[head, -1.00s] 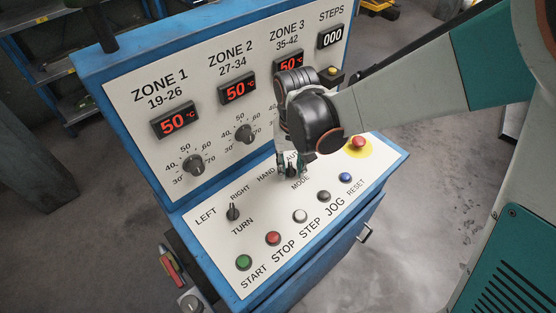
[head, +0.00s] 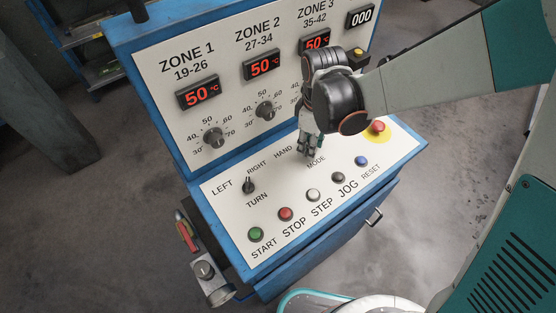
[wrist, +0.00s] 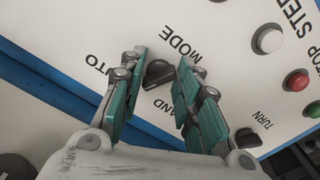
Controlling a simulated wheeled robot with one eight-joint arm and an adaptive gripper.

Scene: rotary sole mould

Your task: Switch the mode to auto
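The MODE knob (wrist: 158,74) is a dark selector with a raised grip, between the words AUTO and HAND in the wrist view. My gripper (wrist: 162,62) is open, with one teal-padded finger on each side of the knob. A small gap shows between the knob and each finger, so I see no firm contact. I cannot tell for sure which word the knob points to. In the head view my gripper (head: 307,153) is over the MODE spot of the sloping panel and hides the knob and the AUTO label.
The TURN selector (head: 248,186) stands to the left on the same panel. The green START (head: 256,234), red STOP (head: 285,214) and other push buttons line the front. A red emergency button (head: 378,126) sits close on the right. The upright zone panel rises behind.

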